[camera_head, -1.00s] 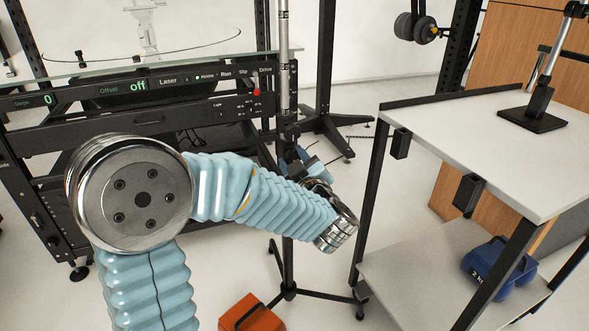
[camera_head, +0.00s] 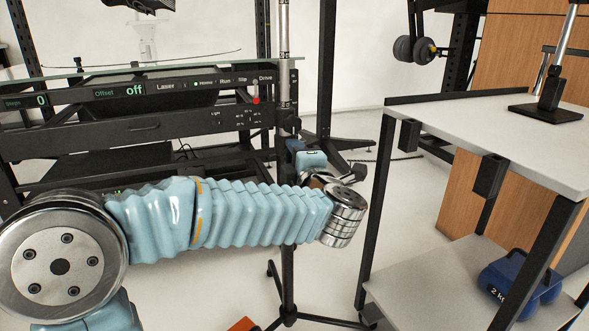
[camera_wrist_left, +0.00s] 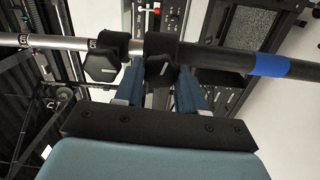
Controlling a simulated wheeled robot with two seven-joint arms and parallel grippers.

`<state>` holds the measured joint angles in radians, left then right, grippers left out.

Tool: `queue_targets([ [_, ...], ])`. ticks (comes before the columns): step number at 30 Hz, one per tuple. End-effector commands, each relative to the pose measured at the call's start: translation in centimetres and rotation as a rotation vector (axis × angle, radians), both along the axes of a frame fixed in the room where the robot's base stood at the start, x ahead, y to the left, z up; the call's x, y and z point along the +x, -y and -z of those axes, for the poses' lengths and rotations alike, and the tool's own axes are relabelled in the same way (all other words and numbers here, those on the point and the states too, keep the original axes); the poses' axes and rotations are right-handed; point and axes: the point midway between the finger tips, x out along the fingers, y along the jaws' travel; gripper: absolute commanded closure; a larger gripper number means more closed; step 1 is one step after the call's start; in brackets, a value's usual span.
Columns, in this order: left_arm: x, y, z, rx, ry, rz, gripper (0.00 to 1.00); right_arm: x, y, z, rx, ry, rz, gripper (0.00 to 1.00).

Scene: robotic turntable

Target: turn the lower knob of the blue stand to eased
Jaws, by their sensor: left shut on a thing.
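The stand is an upright pole (camera_head: 284,60) with a silver upper part, black collars and tripod legs. In the left wrist view the pole runs across the top, with a blue band (camera_wrist_left: 270,65) at right. Two black clamp pieces sit side by side on it. My left gripper (camera_head: 297,148) is at the pole, partly hidden by my forearm. In the left wrist view its dark blue fingers (camera_wrist_left: 160,78) are closed around a black knob (camera_wrist_left: 159,66) under the right-hand clamp piece. The knob's turn and any marking cannot be read. My right gripper is out of view.
A dark console frame (camera_head: 130,128) with a lit panel stands behind the pole at left. A white-topped table (camera_head: 480,125) with a lower shelf is at right, a blue weight (camera_head: 515,280) on the shelf. An orange box (camera_head: 243,325) lies on the floor.

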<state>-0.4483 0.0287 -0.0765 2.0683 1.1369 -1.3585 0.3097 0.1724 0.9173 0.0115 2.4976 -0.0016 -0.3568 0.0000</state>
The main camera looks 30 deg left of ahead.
Motion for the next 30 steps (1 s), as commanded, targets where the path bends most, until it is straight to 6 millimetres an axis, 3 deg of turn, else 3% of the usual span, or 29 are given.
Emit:
queue_targets([
  [12, -0.02, -0.02, 0.2, -0.156, 0.161, -0.002, 0.91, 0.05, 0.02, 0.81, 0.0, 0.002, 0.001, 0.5],
  [30, -0.02, -0.05, 0.24, -0.187, 0.194, -0.003, 0.91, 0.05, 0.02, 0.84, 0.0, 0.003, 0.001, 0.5],
])
